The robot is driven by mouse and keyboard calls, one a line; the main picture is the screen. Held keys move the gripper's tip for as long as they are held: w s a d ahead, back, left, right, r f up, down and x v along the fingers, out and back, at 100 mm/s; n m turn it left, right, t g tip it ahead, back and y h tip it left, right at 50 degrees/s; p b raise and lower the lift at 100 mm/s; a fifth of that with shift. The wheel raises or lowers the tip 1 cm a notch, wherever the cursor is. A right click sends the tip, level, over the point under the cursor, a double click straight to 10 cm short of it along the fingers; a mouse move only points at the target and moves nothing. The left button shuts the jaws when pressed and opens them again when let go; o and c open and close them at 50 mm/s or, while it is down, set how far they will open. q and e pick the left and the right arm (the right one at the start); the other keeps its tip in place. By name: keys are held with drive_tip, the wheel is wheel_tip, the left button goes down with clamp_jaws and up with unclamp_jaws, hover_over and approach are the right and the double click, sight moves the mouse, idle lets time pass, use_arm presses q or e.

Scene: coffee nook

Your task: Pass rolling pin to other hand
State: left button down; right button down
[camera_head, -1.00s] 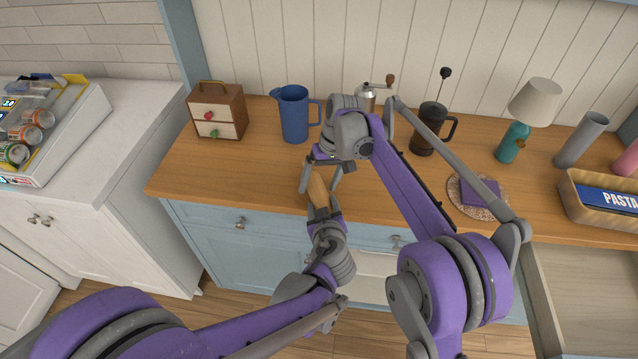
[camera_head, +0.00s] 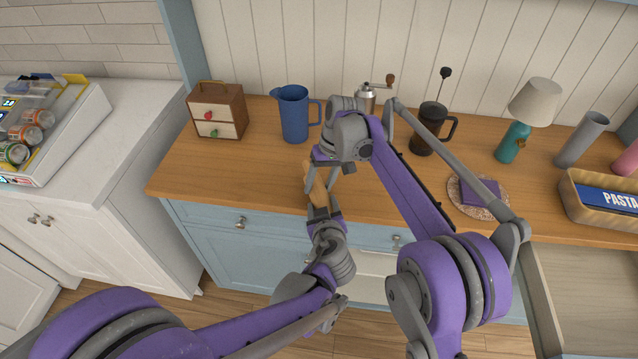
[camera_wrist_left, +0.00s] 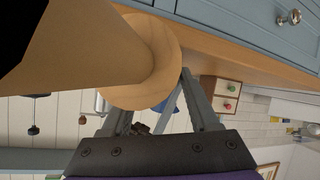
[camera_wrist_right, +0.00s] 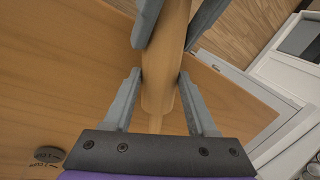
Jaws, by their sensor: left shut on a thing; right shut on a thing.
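The light wooden rolling pin (camera_head: 317,186) is held above the front edge of the counter, between my two grippers. My left gripper (camera_head: 321,207) is shut on its near part; the pin looms large in the left wrist view (camera_wrist_left: 150,60). My right gripper (camera_head: 321,182) reaches down from above and is shut on the farther part. In the right wrist view, the pin (camera_wrist_right: 163,95) lies between the right fingers, with the left gripper's fingers (camera_wrist_right: 175,25) around it higher in the picture. My grippers hide part of the pin.
On the wooden counter (camera_head: 245,170) stand a small drawer box (camera_head: 218,111), a blue pitcher (camera_head: 294,115), a grinder (camera_head: 366,98), a French press (camera_head: 427,130) and a lamp (camera_head: 520,120). A purple cloth (camera_head: 480,191) lies on a round mat. An open drawer (camera_head: 585,290) is at right.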

use_arm(q)
drive_tip(key=shift+c, duration=0.3)
unclamp_jaws()
drive_tip(key=v, duration=1.1)
drive_tip(key=s+a+f+m+g+h, duration=0.1)
drive_tip(key=s+a+f+m+g, duration=0.1)
drive_tip(key=s+a, duration=0.5)
drive_tip(key=s+a+f+m+g+h, duration=0.1)
drive_tip(key=s+a+f+m+g, duration=0.2)
drive_tip(key=a, duration=0.7)
drive_tip(key=shift+s+f+g, duration=0.15)
drive_tip(key=shift+s+g, duration=0.85)
drive_tip(key=shift+s, duration=1)
